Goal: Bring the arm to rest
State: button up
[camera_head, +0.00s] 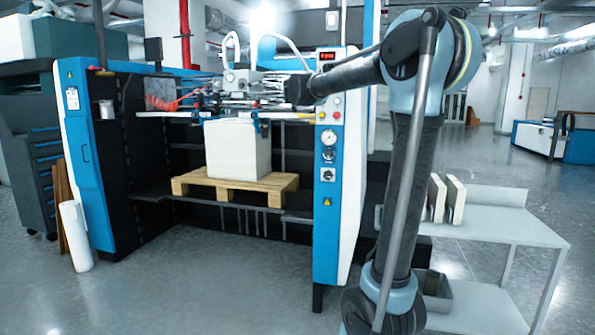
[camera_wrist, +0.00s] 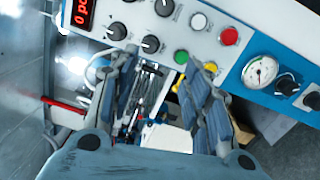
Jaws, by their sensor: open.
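My arm rises from the lower right of the head view and bends left at the elbow, with the forearm roughly level. My gripper (camera_head: 297,91) is at its end, in front of the blue and white machine (camera_head: 328,225), near the control panel. In the wrist view my gripper (camera_wrist: 160,68) is open, with its two blue-grey fingers apart and nothing held between them. The control panel (camera_wrist: 215,22), with black knobs and green, yellow and red buttons, shows close beyond the fingertips. I cannot tell whether a finger touches it.
A white paper stack (camera_head: 237,147) stands on a wooden pallet (camera_head: 235,188) inside the machine. A grey shelf table (camera_head: 500,232) at the right carries white panels (camera_head: 447,198). A white roll (camera_head: 76,236) stands at the left. The floor in front is open.

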jog(key=s+d+f+m+g, duration=0.45)
jog(key=s+d+f, duration=0.35)
jog(key=s+f, duration=0.4)
jog(key=s+d+f+m+g, duration=0.45)
jog(key=s+d+f, duration=0.35)
jog(key=s+f, duration=0.45)
jog(key=s+a+f+m+g+y, duration=0.3)
jog(key=s+f, duration=1)
jog(key=s+a+f+m+g+y, duration=0.3)
jog(key=s+a+f, duration=0.1)
jog(key=s+f, duration=1)
jog(key=shift+a+y, duration=0.15)
jog(key=shift+y, duration=0.15)
jog(key=shift+w+f, duration=0.25)
jog(key=shift+w, duration=0.2)
